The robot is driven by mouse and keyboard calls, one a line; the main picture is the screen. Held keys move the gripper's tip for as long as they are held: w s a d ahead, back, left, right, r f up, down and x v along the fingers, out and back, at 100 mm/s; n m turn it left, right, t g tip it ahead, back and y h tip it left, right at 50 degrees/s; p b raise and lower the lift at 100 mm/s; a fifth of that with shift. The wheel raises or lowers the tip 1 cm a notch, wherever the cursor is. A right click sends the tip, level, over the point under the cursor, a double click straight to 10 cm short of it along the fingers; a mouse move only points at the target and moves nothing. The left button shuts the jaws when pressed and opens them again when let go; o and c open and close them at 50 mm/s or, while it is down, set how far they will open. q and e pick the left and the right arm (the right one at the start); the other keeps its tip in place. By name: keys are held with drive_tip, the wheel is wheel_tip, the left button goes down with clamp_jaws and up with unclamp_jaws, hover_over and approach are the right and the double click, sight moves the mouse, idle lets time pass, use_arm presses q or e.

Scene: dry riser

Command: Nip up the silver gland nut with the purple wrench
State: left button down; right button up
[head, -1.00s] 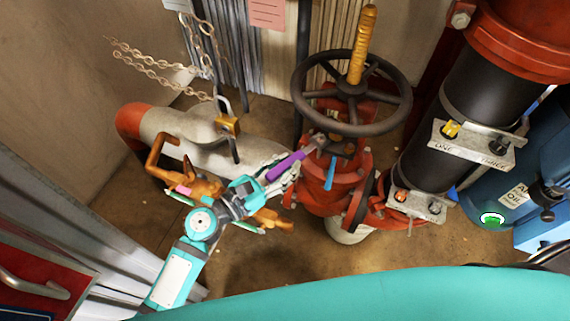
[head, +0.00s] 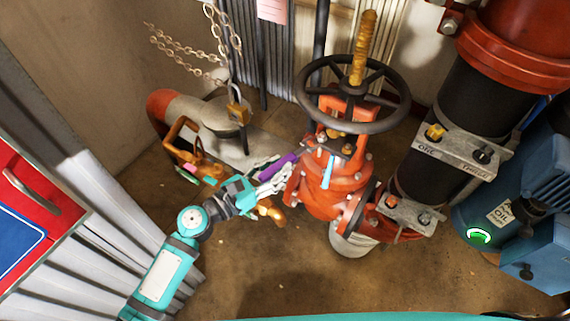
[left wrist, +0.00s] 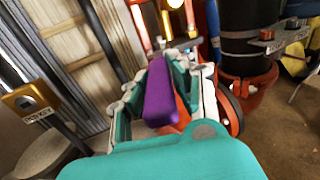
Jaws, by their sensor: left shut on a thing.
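The purple wrench (head: 279,166) is in my left gripper (head: 275,175), beside the red valve (head: 328,190) and left of its bonnet. In the left wrist view the purple handle (left wrist: 160,95) lies lengthwise between the fingers of my left gripper (left wrist: 172,75), which is shut on it. The wrench's far end points toward the valve's upper part below the black handwheel (head: 352,93). A small silvery piece (head: 347,149) on the bonnet may be the gland nut; it is too small to be sure. I cannot tell whether the wrench touches it. My right gripper is not in view.
A yellow spindle (head: 363,48) rises through the handwheel. A padlock (head: 238,112) and chain (head: 200,50) hang at left. A black pipe (head: 455,115) and blue machine (head: 530,215) stand at right. Open floor (head: 265,265) lies in front.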

sight(260, 181)
use_arm(q)
drive_tip(key=shift+s+a, duration=0.3)
drive_tip(key=shift+s, duration=0.05)
drive_tip(key=shift+s+a, duration=0.15)
drive_tip(key=shift+a, duration=0.1)
drive_tip(key=shift+s+a, duration=0.4)
drive_tip(key=shift+a, duration=0.2)
drive_tip(key=shift+s+a, duration=0.45)
drive_tip(key=shift+a, duration=0.05)
drive_tip(key=shift+s+a+b, duration=0.3)
drive_tip(key=shift+a, duration=0.1)
drive_tip(key=shift+s+a, duration=0.25)
drive_tip(key=shift+a, duration=0.1)
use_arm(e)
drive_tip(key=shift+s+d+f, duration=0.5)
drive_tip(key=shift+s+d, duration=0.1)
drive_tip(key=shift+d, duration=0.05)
